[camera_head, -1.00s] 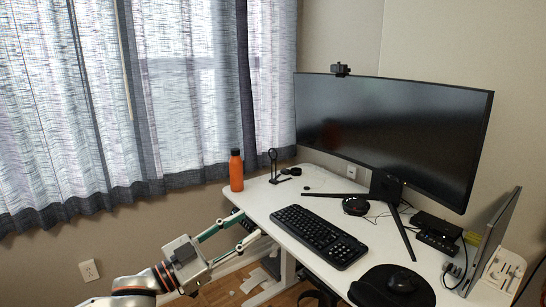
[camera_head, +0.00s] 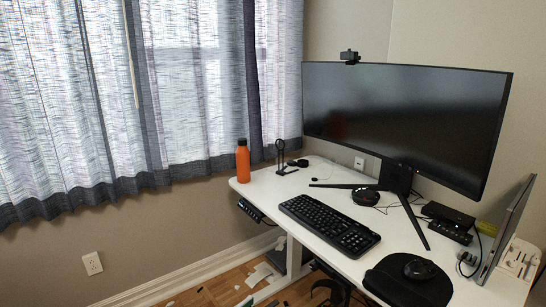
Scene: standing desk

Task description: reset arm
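Neither of my grippers shows in the head view now, and no part of my arms is visible. The white standing desk (camera_head: 270,197) is in the middle and right of the view. An orange bottle (camera_head: 243,163) with a dark cap stands upright at its far left corner. A black keyboard (camera_head: 329,226) lies along the desk's front edge. Whether my grippers hold anything cannot be seen.
A wide curved monitor (camera_head: 404,118) stands at the back of the desk. A black mouse (camera_head: 420,269) sits on a dark mouse pad (camera_head: 397,285) at the near right. A dark panel (camera_head: 508,229) stands tilted at the right. Papers (camera_head: 258,274) lie on the floor.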

